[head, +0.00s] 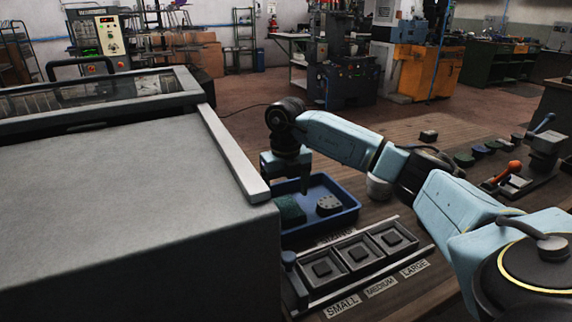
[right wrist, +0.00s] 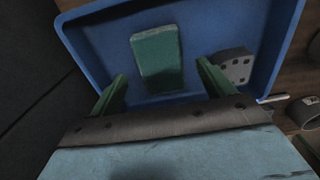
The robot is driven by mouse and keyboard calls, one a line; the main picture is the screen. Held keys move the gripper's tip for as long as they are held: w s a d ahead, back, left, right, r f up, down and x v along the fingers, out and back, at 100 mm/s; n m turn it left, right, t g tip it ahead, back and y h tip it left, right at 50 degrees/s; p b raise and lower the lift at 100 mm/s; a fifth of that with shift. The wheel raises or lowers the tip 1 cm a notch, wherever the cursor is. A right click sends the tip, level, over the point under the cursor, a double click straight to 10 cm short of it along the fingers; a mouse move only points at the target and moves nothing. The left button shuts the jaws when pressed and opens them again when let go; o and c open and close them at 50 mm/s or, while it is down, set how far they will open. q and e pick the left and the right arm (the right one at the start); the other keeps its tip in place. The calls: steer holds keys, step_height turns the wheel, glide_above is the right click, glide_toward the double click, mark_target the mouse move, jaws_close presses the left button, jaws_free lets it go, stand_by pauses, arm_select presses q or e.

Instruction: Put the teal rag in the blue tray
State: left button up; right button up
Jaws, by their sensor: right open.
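The teal rag (head: 290,210) lies inside the blue tray (head: 345,219), at the tray's left side in the head view. In the right wrist view the rag (right wrist: 157,58) is a flat, folded green-teal block on the floor of the tray (right wrist: 100,40). My right gripper (head: 287,183) is over the tray, above the rag. In the right wrist view its green fingers (right wrist: 162,75) are spread apart with nothing between them, the rag showing beyond. My left gripper is not in view.
A grey block with holes (head: 328,205) also sits in the tray. A rack with small, medium and large compartments (head: 356,251) stands in front. A big grey machine housing (head: 120,200) borders the tray's left.

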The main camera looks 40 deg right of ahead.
mark_target(286, 205)
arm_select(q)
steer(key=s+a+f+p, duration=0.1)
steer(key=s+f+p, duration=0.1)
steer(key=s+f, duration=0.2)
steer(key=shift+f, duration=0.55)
arm_select(e)
step_height(286, 205, up, 9)
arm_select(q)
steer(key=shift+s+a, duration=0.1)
